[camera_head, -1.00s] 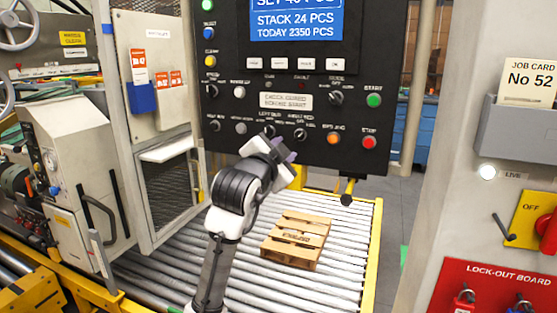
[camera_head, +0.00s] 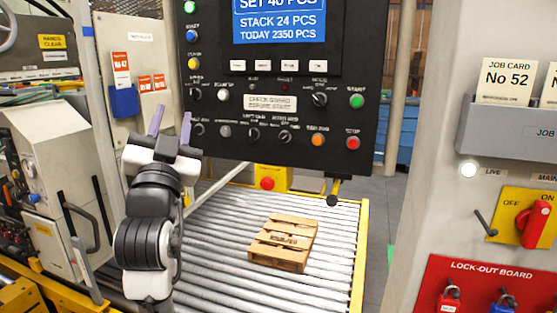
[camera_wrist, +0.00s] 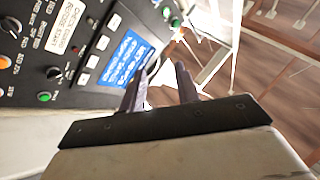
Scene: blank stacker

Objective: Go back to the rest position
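My gripper (camera_head: 171,122) stands at the left of the head view, its two purple-grey fingers pointing up and spread apart with nothing between them. It is in front of the lower left of the black control panel (camera_head: 352,127). In the wrist view my gripper (camera_wrist: 158,88) also shows two separate fingers with an empty gap. The panel and its blue display (camera_wrist: 128,60) lie to the left and beyond the fingers there.
A roller conveyor (camera_head: 215,262) with a small wooden pallet (camera_head: 284,242) lies below the panel. A grey machine housing (camera_head: 35,160) is at the left. A grey post with a red lock-out board (camera_head: 480,285) and a red switch (camera_head: 536,226) stands at the right.

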